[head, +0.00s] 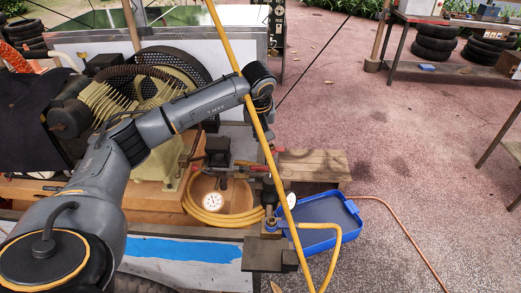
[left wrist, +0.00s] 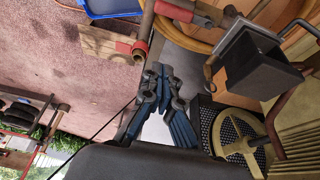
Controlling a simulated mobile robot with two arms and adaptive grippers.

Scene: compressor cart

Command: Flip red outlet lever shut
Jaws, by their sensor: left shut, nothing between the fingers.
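A red lever (head: 247,169) shows small in the head view among the fittings, left of the yellow hose. In the left wrist view a red handle (left wrist: 176,12) lies at the top, joined to a metal fitting. I cannot tell its exact open or shut angle. My left gripper (left wrist: 164,72) is shut and empty in the left wrist view, its blue-grey fingertips apart from the red handle and below it in the picture. In the head view its fingers are mostly hidden behind the wrist and hose. My right gripper is in neither view.
A yellow hose (head: 236,62) crosses in front of my left wrist. A blue tray (head: 352,207), a wooden board (head: 312,164) and a white gauge (head: 213,201) are near the fittings. A black box (left wrist: 262,75) stands right of the fingers. Open paving lies to the right.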

